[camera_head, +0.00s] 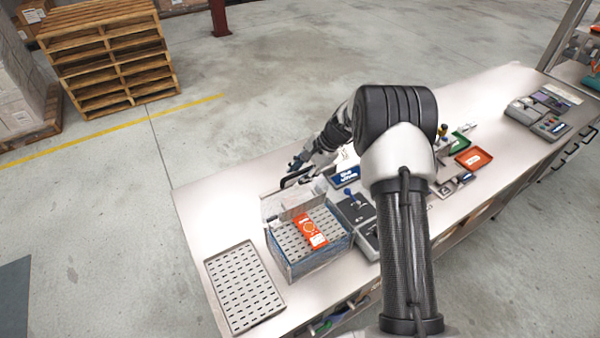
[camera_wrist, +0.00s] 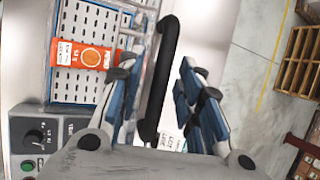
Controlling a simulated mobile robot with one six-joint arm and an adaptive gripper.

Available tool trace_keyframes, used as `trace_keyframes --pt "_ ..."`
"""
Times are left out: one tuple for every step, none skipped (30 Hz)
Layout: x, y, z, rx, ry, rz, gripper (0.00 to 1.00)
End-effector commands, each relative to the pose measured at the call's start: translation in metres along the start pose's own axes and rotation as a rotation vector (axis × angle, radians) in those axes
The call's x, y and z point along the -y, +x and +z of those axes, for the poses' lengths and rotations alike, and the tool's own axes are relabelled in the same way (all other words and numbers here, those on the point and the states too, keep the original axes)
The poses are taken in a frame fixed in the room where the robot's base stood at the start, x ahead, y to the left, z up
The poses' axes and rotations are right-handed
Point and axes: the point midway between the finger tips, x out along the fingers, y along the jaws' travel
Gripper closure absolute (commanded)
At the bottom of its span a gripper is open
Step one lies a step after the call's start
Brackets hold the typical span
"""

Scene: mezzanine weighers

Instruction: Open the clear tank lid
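The clear tank (camera_head: 318,262) stands on the bench, with a slotted tray and an orange packet (camera_head: 311,230) inside; the packet also shows in the wrist view (camera_wrist: 88,55). A clear panel, apparently the lid (camera_head: 296,200), shows at the tank's far end and looks raised and tilted; its exact angle is hard to tell. A black bar handle (camera_head: 297,178) is near its top edge. In the wrist view, this handle (camera_wrist: 160,75) lies between the spread blue fingers of my gripper (camera_wrist: 160,82). My gripper (camera_head: 304,162) is open around the handle, with a gap visible on the right.
A slotted metal tray (camera_head: 243,287) lies left of the tank. A grey control box (camera_wrist: 38,135) stands close beside the tank. A red tray (camera_head: 473,158) and weighing devices (camera_head: 540,115) are farther right. The bench's left far corner is clear.

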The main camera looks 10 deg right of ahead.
Motion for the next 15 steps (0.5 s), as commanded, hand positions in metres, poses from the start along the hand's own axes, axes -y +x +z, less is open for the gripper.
trace_keyframes --pt "0.0 -0.003 0.0 -0.001 0.0 -0.001 0.67" --pt "0.001 -0.005 0.0 -0.001 0.0 -0.002 0.67" --pt "0.001 -0.01 -0.001 -0.002 0.0 -0.002 0.67" --pt "0.001 -0.014 -0.001 -0.001 0.0 -0.003 0.67" --pt "0.001 -0.019 -0.001 -0.001 0.0 -0.003 0.67" --pt "0.001 -0.026 -0.001 -0.003 0.0 -0.004 0.67" --pt "0.002 -0.033 -0.001 -0.003 0.0 -0.005 0.67" --pt "0.001 -0.039 -0.001 -0.003 -0.001 -0.004 0.67" --pt "0.001 -0.048 -0.001 -0.003 -0.001 -0.004 0.67" --pt "0.001 -0.055 -0.001 -0.004 0.0 -0.004 0.67" --pt "0.001 -0.061 -0.001 -0.003 0.0 -0.004 0.67" --pt "0.001 -0.07 -0.001 -0.003 0.0 -0.005 0.67" --pt "0.001 -0.076 -0.001 -0.003 0.0 -0.004 0.67" --pt "0.001 -0.082 -0.001 -0.002 0.0 -0.003 0.67" --pt "0.001 -0.089 -0.001 -0.003 0.0 -0.004 0.67"
